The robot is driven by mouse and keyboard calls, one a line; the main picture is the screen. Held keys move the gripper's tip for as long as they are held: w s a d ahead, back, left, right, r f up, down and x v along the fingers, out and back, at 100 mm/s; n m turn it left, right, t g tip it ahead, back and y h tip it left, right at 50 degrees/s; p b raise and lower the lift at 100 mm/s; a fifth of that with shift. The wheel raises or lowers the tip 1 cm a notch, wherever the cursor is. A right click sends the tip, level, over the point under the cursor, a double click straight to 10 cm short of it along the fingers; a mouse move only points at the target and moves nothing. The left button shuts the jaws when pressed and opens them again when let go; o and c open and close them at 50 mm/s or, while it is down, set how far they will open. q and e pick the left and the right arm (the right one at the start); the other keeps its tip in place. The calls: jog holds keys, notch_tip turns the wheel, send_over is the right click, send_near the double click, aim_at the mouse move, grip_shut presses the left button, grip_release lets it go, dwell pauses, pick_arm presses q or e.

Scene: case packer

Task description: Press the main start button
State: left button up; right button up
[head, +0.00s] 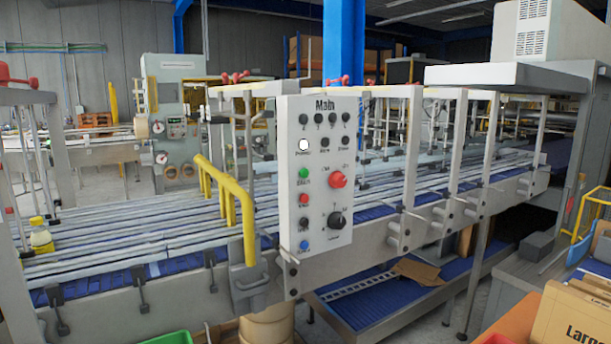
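The main control panel (322,240) is a pale upright box headed "Main", in the middle of the head view on the near side of the conveyor. A green button (303,173), whose small label looks like "START", is on its left column. Below it are a red button (304,199), a black button (304,223) and a blue button (304,244). A white button or lamp (303,145) is above the green one. A red knob (337,180) and a black rotary switch (337,220) are at the right. Neither gripper is in view.
A yellow tubular rail (247,222) stands just left of the panel. A cardboard box (575,325) is at the lower right. Nothing blocks the panel's front.

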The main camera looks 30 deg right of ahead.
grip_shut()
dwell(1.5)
